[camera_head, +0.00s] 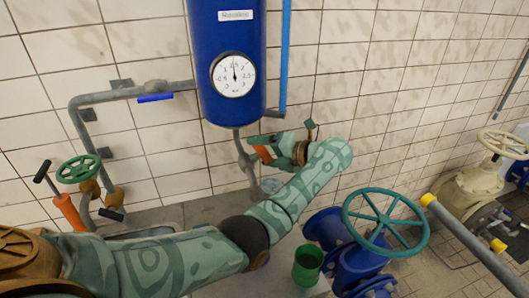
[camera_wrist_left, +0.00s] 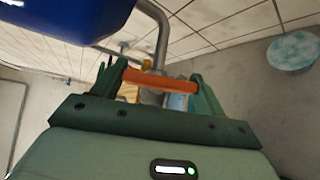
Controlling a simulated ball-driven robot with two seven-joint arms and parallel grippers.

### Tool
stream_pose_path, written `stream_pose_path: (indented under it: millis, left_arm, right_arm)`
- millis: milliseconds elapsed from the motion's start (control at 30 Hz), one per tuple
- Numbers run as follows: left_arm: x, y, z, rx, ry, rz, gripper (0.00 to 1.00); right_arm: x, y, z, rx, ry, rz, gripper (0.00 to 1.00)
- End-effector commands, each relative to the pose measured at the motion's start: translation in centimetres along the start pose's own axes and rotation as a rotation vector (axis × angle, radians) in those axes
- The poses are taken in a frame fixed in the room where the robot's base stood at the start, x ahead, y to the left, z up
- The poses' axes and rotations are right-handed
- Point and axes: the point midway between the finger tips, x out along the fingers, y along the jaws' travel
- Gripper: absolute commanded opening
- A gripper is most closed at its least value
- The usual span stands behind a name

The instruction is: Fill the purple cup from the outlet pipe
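I see no purple cup in either view; a green cup (camera_head: 307,265) stands at the lower middle in the head view. The grey outlet pipe (camera_head: 242,150) comes down from the blue tank (camera_head: 230,60); it also shows in the left wrist view (camera_wrist_left: 160,35). My left gripper (camera_head: 268,148) is beside this pipe, below the tank. Its fingers (camera_wrist_left: 155,88) are wide apart in the left wrist view, with an orange handle (camera_wrist_left: 158,80) across the space between them. I cannot tell whether they touch it. My right gripper is not in view.
A blue pipe assembly with a teal handwheel (camera_head: 385,218) stands right of the green cup. A green handwheel (camera_head: 78,169) and an orange lever (camera_head: 68,212) are at the left. Grey wall piping (camera_head: 90,98) runs beside the tank. Tiled floor shows at lower right.

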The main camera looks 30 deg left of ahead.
Motion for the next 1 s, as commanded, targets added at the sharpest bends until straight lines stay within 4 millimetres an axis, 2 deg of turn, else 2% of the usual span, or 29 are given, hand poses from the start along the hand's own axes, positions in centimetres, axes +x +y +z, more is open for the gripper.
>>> stream_pose_path:
  millis: [233, 600, 633, 1000]
  left_arm:
    - [0.2, -0.6, -0.1, -0.113, 0.001, 0.114, 0.5]
    - [0.0, 0.0, 0.0, -0.139, -0.001, 0.142, 0.5]
    - [0.0, 0.0, 0.0, -0.139, 0.0, 0.142, 0.81]
    - [-0.5, -0.2, 0.0, -0.139, -0.001, 0.139, 0.82]
  right_arm:
    - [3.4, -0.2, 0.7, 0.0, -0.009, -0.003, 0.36]
    - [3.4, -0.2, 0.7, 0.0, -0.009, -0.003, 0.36]
    - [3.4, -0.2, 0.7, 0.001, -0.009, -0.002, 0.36]
    - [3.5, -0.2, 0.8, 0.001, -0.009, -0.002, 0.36]
